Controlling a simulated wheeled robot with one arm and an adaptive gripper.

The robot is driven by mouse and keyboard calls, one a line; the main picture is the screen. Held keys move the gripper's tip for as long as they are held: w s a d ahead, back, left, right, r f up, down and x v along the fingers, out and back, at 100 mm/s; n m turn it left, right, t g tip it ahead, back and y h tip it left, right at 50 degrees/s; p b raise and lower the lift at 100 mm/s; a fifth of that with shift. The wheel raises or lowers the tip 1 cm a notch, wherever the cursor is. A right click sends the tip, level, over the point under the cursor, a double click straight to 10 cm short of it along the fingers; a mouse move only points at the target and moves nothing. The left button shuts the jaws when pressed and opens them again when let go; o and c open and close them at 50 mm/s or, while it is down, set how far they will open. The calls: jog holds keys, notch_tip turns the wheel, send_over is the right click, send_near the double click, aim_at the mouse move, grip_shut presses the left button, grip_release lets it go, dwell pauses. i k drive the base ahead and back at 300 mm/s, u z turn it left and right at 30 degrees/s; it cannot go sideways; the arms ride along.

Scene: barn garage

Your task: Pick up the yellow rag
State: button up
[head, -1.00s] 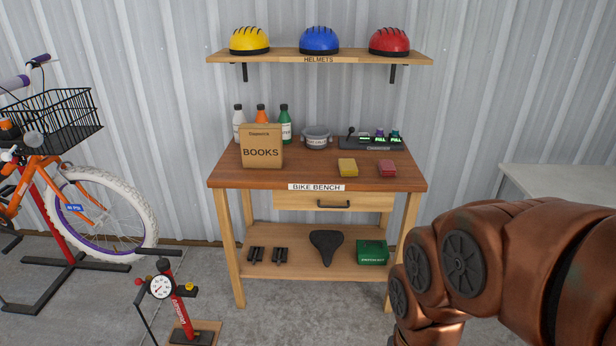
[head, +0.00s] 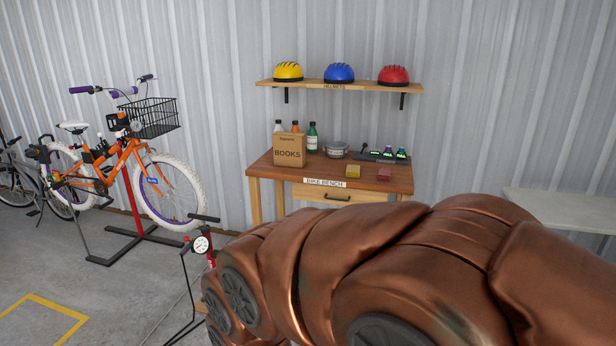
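The yellow rag (head: 353,170) is a small folded block lying on top of the wooden bike bench (head: 262,170), near its front edge and right of the middle. A similar red folded rag (head: 384,174) lies just to its right.
On the bench stand a box marked BOOKS (head: 289,150), several bottles, a grey bowl (head: 336,150) and a black charger tray. Helmets sit on the shelf (head: 355,86) above. A floor pump (head: 201,245) and an orange bike on a stand are left. A pale table (head: 560,212) is right.

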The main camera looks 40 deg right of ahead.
aim_at(352, 171)
jog(key=u, duration=0.1)
jog(key=i, duration=1.2)
jog(key=z, duration=0.65)
jog(key=i, duration=1.45)
jog(key=z, duration=1.25)
jog(key=i, duration=0.95)
jog(key=z, duration=0.15)
